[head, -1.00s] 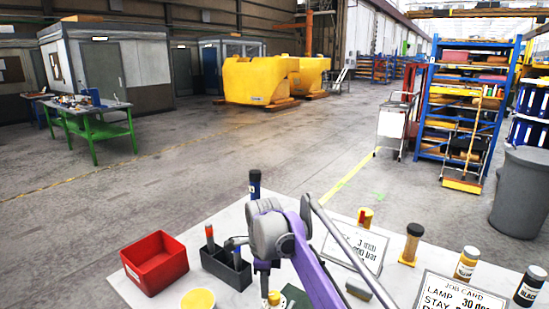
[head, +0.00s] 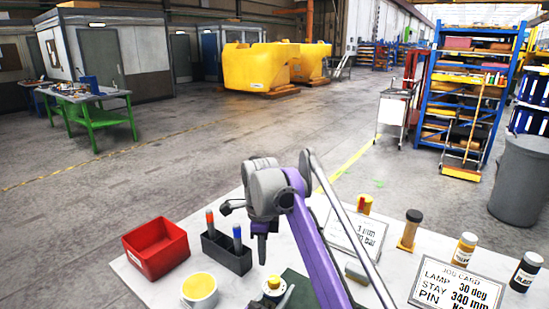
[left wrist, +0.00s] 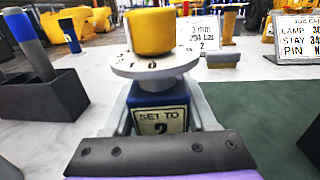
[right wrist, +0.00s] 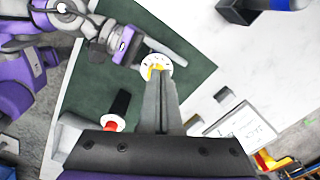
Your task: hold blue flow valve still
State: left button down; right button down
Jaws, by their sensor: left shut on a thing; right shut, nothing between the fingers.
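The blue flow valve (left wrist: 160,108) stands upright in the left wrist view, with a "SET TO 2" label, a white dial and a yellow knob on top. My left gripper (left wrist: 162,92) is shut on its blue body, a finger on each side. In the head view, the valve's yellow knob (head: 273,283) shows at the lower middle; its body is mostly hidden. My right gripper (head: 262,258) is shut and empty, pointing down above the knob. In the right wrist view, the right fingertips (right wrist: 157,78) overlap the dial's edge (right wrist: 148,60); contact cannot be told.
A red bin (head: 155,251) and a black rack (head: 226,254) with red and blue tools stand left of the valve. A yellow-filled cup (head: 200,290) is nearer. Behind and right are a grey block (head: 357,272), a setting card (head: 358,240), bottles and a job card (head: 458,290).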

jog(key=shift+s+f, duration=0.15)
jog(key=shift+f, duration=1.35)
jog(key=shift+s+f, duration=0.15)
jog(key=shift+f, duration=1.35)
jog(key=shift+d, duration=0.35)
jog(key=shift+w+d, duration=0.1)
jog(key=shift+w, duration=0.15)
jog(key=shift+a+r, duration=0.1)
jog(key=shift+a, duration=0.3)
notch_tip(320, 180, up, 6)
jog(key=shift+f, duration=0.1)
